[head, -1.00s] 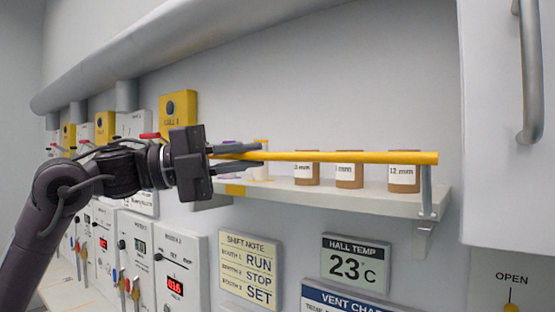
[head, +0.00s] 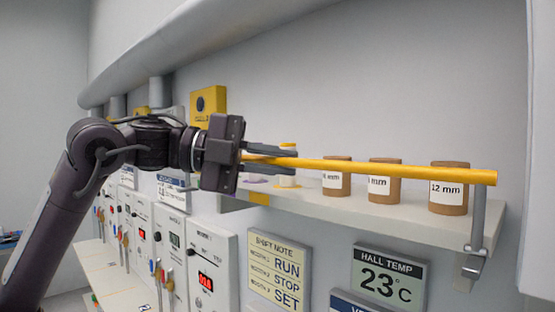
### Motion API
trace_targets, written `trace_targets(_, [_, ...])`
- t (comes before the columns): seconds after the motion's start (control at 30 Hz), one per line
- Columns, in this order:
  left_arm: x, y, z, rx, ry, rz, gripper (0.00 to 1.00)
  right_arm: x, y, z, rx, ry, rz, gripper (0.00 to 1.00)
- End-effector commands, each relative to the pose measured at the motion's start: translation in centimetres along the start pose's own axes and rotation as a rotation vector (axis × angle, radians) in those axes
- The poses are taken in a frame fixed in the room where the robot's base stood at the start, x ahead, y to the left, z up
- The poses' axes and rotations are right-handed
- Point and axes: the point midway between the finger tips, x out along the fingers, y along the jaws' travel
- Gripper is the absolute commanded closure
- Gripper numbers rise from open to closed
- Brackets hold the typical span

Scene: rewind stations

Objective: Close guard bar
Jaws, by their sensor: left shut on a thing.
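The yellow guard bar (head: 400,170) runs roughly level along the front of a white wall shelf (head: 385,211). Its right end meets a grey metal post (head: 478,222) fixed at the shelf's right end. My left gripper (head: 290,155) is at the bar's left end, with its fingers above and beside the bar, shut on it. The exact finger contact is partly hidden. My right gripper is not in view.
Several brown cores (head: 449,188) with size labels stand on the shelf behind the bar. A white cabinet edge (head: 540,150) is at the far right. Below are a shift note (head: 278,272), a hall temperature sign (head: 380,278) and booth panels (head: 207,270).

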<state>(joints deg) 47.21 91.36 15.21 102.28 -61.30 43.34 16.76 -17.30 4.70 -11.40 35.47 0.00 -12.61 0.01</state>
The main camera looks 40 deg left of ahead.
Motion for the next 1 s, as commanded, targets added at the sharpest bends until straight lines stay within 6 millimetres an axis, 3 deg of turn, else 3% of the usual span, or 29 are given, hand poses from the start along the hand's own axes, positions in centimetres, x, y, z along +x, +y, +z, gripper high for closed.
trace_targets(0.13, [0.0, 0.0, 0.1, -0.001, -0.003, -0.001, 1.0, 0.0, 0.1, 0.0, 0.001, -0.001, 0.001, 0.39])
trace_targets(0.17, [0.0, 0.0, 0.1, -0.001, -0.003, -0.001, 0.86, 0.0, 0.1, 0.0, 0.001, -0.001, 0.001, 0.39])
trace_targets(0.33, [0.0, 0.0, 0.1, 0.0, -0.002, -0.001, 0.66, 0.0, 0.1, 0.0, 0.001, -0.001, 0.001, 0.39])
trace_targets(0.67, [-0.4, 0.1, 0.1, 0.001, -0.003, -0.001, 0.66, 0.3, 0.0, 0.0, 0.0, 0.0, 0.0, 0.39])
trace_targets(1.0, [-5.8, 0.2, 0.2, 0.0, -0.007, -0.002, 0.66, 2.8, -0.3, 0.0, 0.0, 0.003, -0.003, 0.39])
